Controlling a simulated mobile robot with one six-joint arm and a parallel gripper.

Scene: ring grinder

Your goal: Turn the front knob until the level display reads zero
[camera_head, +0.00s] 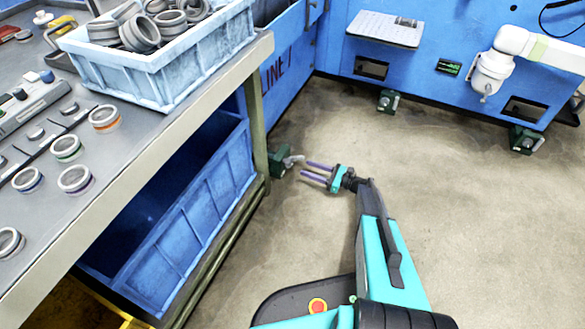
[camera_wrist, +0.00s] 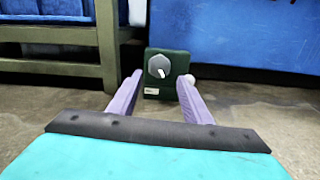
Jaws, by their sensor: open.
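A dark green box with a grey knob stands low by the bench leg. In the head view the box (camera_head: 279,164) is left of my gripper (camera_head: 306,170), with the knob (camera_head: 293,160) facing it. In the wrist view the knob (camera_wrist: 159,66) is round and light grey with a pointer mark, on the box's front face (camera_wrist: 165,84). My gripper (camera_wrist: 160,76) is open, its two purple fingers apart and aimed at the box. The fingers appear short of the knob. A small dark panel with green marks (camera_head: 448,67) is on the blue wall; I cannot read it.
Two more green boxes with grey knobs, one (camera_head: 388,101) and another (camera_head: 526,139), sit low along the blue wall. The bench leg (camera_head: 258,135) is close left of my gripper. A white arm (camera_head: 495,65) is at upper right. The floor (camera_head: 460,210) to the right is clear.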

